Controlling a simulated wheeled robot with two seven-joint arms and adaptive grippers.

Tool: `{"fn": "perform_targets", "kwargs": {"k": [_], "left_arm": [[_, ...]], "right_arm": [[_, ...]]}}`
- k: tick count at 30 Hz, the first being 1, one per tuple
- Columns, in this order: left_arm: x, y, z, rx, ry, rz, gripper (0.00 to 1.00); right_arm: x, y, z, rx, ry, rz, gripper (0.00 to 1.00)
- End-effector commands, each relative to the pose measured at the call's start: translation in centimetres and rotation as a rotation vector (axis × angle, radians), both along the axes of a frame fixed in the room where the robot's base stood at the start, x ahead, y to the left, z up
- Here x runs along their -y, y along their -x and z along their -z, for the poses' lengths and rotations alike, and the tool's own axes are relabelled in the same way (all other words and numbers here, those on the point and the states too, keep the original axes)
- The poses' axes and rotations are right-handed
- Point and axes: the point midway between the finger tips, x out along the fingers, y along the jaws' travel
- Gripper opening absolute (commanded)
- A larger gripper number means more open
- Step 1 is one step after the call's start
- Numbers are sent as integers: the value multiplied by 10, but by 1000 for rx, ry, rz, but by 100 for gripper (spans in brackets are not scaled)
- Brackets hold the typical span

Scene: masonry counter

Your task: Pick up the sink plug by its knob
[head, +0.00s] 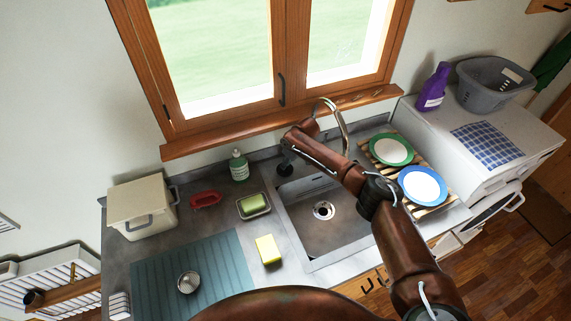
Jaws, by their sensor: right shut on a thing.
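My right arm reaches in from the lower right, across the sink (335,232), to the sink's back left corner. Its dark gripper (286,168) points down there, over the counter behind the basin. It is shut on a small dark thing at its tips, which I take to be the sink plug. The plug is too small and dark to tell apart clearly from the fingers, and its knob is hidden. I cannot tell whether it touches the counter. The drain (323,210) in the basin floor is uncovered. My left gripper is not in view.
The curved tap (345,125) rises close to my right arm. A rack with a green-rimmed plate (391,150) and a blue-rimmed plate (423,187) is on the right. A soap bottle (238,166), sponge dish (253,206) and yellow sponge (268,250) stand left of the sink.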

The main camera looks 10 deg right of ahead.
Motion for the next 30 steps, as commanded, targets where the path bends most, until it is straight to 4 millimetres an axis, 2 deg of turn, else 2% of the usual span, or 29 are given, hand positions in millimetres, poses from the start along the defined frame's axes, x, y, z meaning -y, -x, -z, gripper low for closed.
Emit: {"fn": "perform_targets", "kwargs": {"k": [14,30], "left_arm": [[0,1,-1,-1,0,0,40],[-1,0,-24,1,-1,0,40]], "right_arm": [[0,0,-2,1,-1,0,0],[0,0,-31,1,-1,0,0]]}}
